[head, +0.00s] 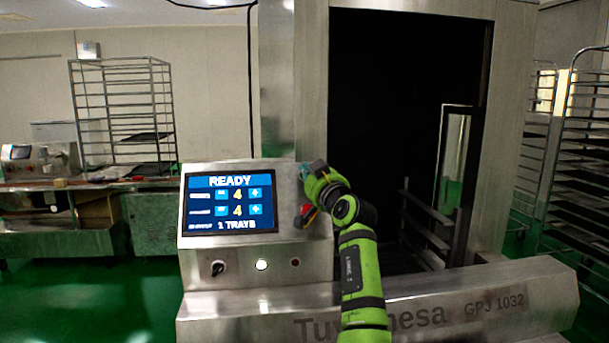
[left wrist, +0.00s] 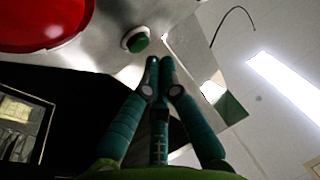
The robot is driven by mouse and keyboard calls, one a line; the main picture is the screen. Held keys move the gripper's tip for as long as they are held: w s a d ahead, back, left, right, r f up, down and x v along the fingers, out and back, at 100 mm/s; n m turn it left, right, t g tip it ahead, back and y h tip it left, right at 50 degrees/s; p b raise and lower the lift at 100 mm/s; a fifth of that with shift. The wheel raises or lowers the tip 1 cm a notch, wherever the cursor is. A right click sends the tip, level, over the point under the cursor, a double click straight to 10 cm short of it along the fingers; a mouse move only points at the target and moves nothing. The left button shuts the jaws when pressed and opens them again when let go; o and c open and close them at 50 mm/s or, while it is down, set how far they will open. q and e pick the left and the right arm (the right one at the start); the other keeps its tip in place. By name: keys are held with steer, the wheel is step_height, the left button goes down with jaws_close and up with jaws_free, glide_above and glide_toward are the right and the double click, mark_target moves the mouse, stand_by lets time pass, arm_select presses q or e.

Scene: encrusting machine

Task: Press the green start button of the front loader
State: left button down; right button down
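The front loader's grey metal control panel (head: 233,260) stands in the middle of the head view, its screen (head: 229,203) reading READY. In the left wrist view the green start button (left wrist: 138,40), in a pale ring, is on the metal face just ahead of my left fingertips. My left gripper (left wrist: 160,62) has its teal fingers together with nothing visible between them. They appear slightly apart from the button. In the head view my left gripper (head: 303,172) is at the panel's upper right; the green button cannot be made out there. My right gripper is not in view.
A red button (head: 306,211) sits below my gripper and looms large in the left wrist view (left wrist: 45,20). A knob (head: 217,267) and a lit white button (head: 261,265) are on the panel's lower front. The dark machine opening (head: 385,130) lies right of my gripper.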

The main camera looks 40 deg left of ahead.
arm_select(q)
steer(key=shift+f, duration=0.1)
stand_by(0.3)
steer(key=shift+w+a+f+b, duration=0.15)
steer(key=shift+a+f+b, duration=0.1)
steer(key=shift+b, duration=0.2)
steer(key=shift+w, duration=0.1)
steer(key=shift+r, duration=0.1)
steer(key=shift+w+a+f+b, duration=0.15)
steer(key=shift+a+f+b, duration=0.1)
steer(key=shift+a+b, duration=0.05)
stand_by(0.4)
stand_by(0.4)
steer(key=shift+s+d+r, duration=0.35)
steer(key=shift+d+r, duration=0.05)
steer(key=shift+d, duration=0.05)
